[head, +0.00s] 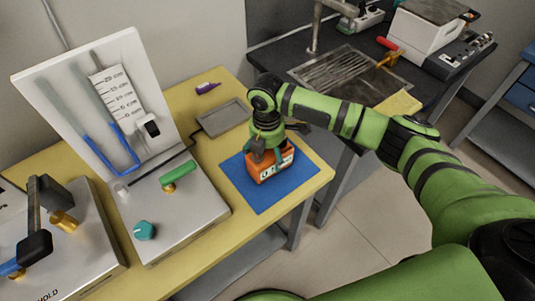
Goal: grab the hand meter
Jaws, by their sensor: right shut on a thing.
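The hand meter (276,175) is an orange, box-shaped device with a pale front face. It sits on or just above the blue mat (254,198) near the right end of the yellow table; I cannot tell if it touches the mat. My right gripper (262,152) comes down on it from above and is shut on its upper part, hiding its top. My right arm, green with dark bands, reaches in from the right. My left gripper is not in view.
A white apparatus with a tilted scale panel (122,80) stands to the left. A grey tray (222,117) and a small purple item (207,87) lie behind the mat. A dark bench with a sink (350,75) and a white instrument (425,35) is at the back right.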

